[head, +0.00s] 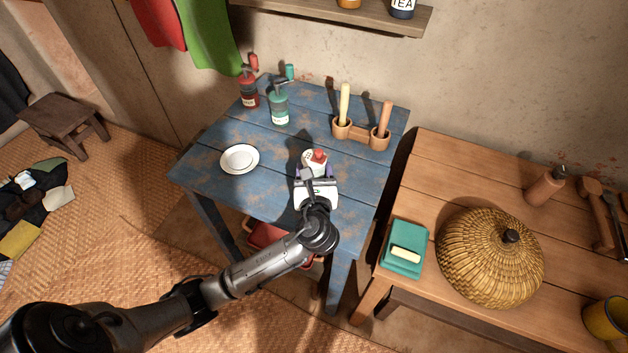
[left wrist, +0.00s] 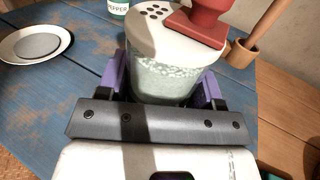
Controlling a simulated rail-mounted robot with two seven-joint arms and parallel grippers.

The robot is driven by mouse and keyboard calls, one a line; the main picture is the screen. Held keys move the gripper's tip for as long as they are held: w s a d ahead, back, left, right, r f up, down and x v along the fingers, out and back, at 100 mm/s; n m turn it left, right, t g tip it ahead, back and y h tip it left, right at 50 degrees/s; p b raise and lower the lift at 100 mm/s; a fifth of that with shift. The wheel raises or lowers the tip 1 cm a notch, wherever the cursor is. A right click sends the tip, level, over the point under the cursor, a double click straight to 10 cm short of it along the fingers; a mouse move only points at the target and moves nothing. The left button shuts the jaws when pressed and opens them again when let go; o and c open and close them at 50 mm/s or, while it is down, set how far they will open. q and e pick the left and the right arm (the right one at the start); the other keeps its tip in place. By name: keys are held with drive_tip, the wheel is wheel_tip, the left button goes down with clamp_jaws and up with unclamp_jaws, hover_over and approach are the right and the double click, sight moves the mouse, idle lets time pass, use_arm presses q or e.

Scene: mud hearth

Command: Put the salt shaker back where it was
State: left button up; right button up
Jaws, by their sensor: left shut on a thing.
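The salt shaker is a clear jar of white grains with a white, holed lid and a red knob or lever on top (left wrist: 165,75); it also shows in the head view (head: 313,157). My left gripper (head: 316,174) is shut on it, with its purple fingers (left wrist: 162,88) on either side of the jar. The shaker is upright over the right-middle of the blue table (head: 215,140). Its base is hidden, so I cannot tell whether it touches the tabletop. My right gripper is not in view.
A white plate (head: 240,159) lies on the blue table's left. A green pepper bottle (head: 279,107) and a red bottle (head: 249,92) stand at the back. A wooden bench (head: 440,175) with a basket (head: 490,258) adjoins right.

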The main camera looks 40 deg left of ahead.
use_arm(q)
wheel_tip(320, 180, down, 3)
drive_tip(key=shift+b, duration=0.65)
drive_tip(key=o, duration=1)
drive_tip(key=shift+f, duration=0.1)
drive_tip(key=shift+s+d+r, duration=0.2)
drive_tip(key=p+v, duration=0.3)
drive_tip(key=v, duration=0.6)
drive_tip(key=shift+s+d+r, duration=0.1)
drive_tip(key=shift+s+d, duration=0.1)
drive_tip(key=shift+d, duration=0.05)
drive_tip(key=shift+v, duration=1)
